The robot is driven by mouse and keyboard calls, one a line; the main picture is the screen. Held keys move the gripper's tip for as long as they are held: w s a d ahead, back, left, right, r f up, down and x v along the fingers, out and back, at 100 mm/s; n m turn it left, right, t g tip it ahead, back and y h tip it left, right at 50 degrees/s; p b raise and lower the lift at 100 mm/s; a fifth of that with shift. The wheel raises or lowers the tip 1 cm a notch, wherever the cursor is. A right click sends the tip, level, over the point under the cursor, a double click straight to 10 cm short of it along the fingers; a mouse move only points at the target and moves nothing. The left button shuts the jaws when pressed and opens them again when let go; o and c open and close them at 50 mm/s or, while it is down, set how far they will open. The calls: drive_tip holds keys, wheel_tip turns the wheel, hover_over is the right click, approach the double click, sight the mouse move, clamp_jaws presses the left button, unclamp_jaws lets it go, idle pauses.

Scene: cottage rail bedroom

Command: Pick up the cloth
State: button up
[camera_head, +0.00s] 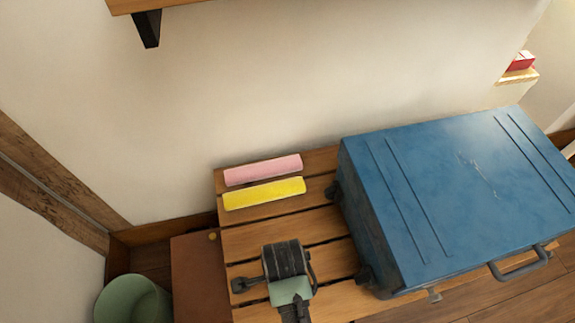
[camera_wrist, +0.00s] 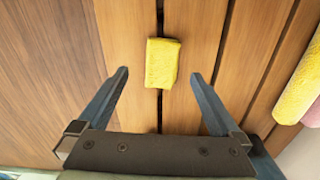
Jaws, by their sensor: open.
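A small yellow, rough-textured block (camera_wrist: 162,63), which could be a folded cloth or a sponge, lies on wooden slats in the wrist view. My gripper (camera_wrist: 158,76) is open above it, with one finger to each side and nothing held. The block is across a gap between slats; in the head view it is not visible, and my gripper (camera_head: 286,262) covers part of the bench there. A rolled yellow cloth (camera_head: 264,193) and a rolled pink cloth (camera_head: 263,170) lie side by side on the bench near the wall.
A large blue case (camera_head: 440,185) takes up the right side of the slatted bench (camera_head: 245,243). A brown box-like thing (camera_head: 198,275) and a green round container (camera_head: 133,300) stand to the left. A wooden shelf (camera_head: 185,3) is on the wall above.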

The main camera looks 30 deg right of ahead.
drive_tip(key=f, duration=0.2)
drive_tip(key=f+b, duration=0.1)
drive_tip(key=f, duration=0.1)
drive_tip(key=f+b, duration=0.1)
drive_tip(key=f, duration=0.1)
drive_tip(key=shift+w+d, duration=0.15)
drive_tip(key=shift+d, duration=0.1)
drive_tip(key=c, duration=1.4)
drive_tip(key=shift+r, duration=0.15)
wheel_tip(320, 180, up, 10)
drive_tip(key=p, duration=0.3)
